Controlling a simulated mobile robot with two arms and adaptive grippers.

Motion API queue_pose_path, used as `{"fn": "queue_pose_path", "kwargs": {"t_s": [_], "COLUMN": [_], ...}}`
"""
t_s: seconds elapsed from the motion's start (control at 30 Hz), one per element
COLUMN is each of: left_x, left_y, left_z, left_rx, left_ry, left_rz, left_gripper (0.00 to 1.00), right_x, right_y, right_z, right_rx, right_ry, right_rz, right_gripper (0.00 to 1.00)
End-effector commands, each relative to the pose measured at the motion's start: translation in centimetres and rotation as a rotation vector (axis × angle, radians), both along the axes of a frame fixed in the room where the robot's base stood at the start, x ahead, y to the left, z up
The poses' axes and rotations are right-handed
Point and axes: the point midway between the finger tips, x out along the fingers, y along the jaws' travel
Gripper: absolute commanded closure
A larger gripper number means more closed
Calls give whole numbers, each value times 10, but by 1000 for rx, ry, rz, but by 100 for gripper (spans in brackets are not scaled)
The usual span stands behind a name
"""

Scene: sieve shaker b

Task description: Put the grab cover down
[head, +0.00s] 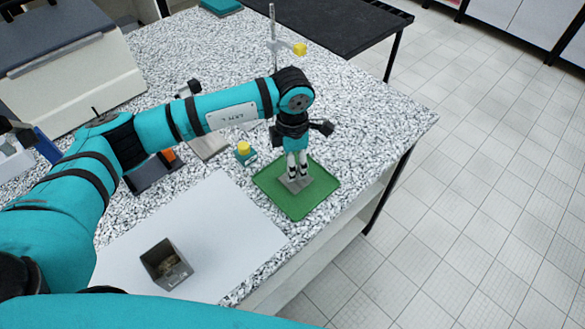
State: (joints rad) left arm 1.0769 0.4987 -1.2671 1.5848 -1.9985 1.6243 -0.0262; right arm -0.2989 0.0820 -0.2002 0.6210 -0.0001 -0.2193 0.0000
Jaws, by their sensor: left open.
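A small flat grey metal piece, apparently the grab cover (292,187), is on the green tray (300,209) near the table's front right edge. My left gripper (297,176) points straight down above the tray. Its fingers are open and their tips are at the grey piece. I cannot tell whether they touch it, and the gripper hides part of it. My right gripper is not in view.
An open grey box (153,258) with brownish material inside stands on a white sheet (215,225). A small yellow-capped container (244,153) stands left of the tray. A metal stand (272,35) with a yellow knob is behind my arm. The table edge is close to the tray.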

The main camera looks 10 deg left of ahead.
Motion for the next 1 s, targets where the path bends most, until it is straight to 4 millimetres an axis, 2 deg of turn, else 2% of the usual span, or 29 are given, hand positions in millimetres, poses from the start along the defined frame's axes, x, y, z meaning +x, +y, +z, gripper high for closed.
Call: {"fn": "queue_pose_path", "kwargs": {"t_s": [0.03, 0.2, 0.43, 0.63, 1.0], "left_x": [2, 2, 1, 0, 0], "left_y": [0, 0, 0, 0, 0], "left_z": [8, 46, 84, 96, 96], "left_rx": [-3, -2, -2, 0, -1], "left_ry": [-7, -8, -3, 0, -1], "left_rz": [0, 0, 0, 0, 0], "left_gripper": [55, 55, 55, 55, 55], "right_x": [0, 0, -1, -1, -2], "right_y": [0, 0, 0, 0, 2], "right_z": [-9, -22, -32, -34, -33], "right_rx": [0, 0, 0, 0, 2], "right_ry": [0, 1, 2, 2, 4], "right_rz": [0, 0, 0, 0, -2], "right_gripper": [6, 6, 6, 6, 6]}}
